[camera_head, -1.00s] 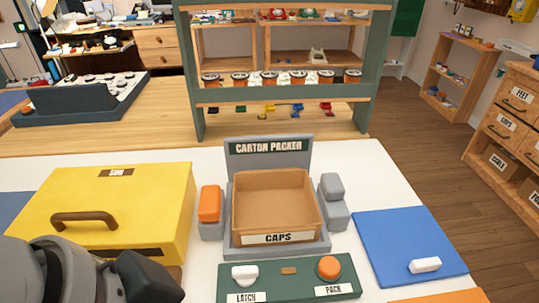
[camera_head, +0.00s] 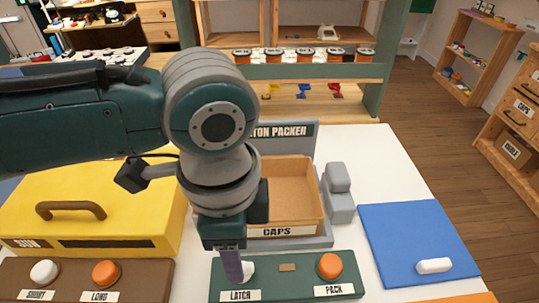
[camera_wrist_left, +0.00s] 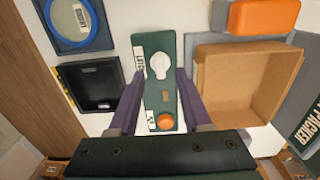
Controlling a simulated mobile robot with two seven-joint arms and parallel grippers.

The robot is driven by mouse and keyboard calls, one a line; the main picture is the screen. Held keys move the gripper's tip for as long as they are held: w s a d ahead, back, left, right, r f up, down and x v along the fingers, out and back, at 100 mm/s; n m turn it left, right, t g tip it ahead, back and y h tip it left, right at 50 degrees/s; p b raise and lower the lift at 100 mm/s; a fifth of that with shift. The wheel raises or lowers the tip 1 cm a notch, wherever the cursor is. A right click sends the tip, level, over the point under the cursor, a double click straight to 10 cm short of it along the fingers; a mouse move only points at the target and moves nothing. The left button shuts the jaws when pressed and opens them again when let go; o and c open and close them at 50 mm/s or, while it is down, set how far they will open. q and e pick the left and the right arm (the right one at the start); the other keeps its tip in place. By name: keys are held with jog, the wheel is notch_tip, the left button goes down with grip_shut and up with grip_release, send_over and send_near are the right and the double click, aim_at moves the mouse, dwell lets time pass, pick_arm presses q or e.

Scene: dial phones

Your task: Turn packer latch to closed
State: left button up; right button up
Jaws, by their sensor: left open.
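The white latch knob (camera_head: 248,270) sits at the left end of the dark green control panel (camera_head: 290,287), above the LATCH label. My left gripper (camera_head: 234,272) points down over it, and a finger partly hides the knob. In the left wrist view the gripper (camera_wrist_left: 158,75) is open, with its purple fingers on either side of the white knob (camera_wrist_left: 158,64). I cannot tell whether they touch it. The orange PACK button (camera_head: 330,265) is at the panel's right end. The carton packer (camera_head: 300,132) stands behind, holding an open carton (camera_head: 292,190). My right gripper is not in view.
The yellow case (camera_head: 100,215) is at left, behind a brown panel (camera_head: 140,285) with SHORT and LONG buttons. A blue mat (camera_head: 405,235) with a white piece (camera_head: 434,266) lies at right. My left arm hides part of the packer.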

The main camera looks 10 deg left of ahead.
pick_arm(q)
jog(key=shift+f+b, duration=0.3)
jog(key=shift+f, duration=1.4)
jog(key=shift+c, duration=0.3)
grip_shut()
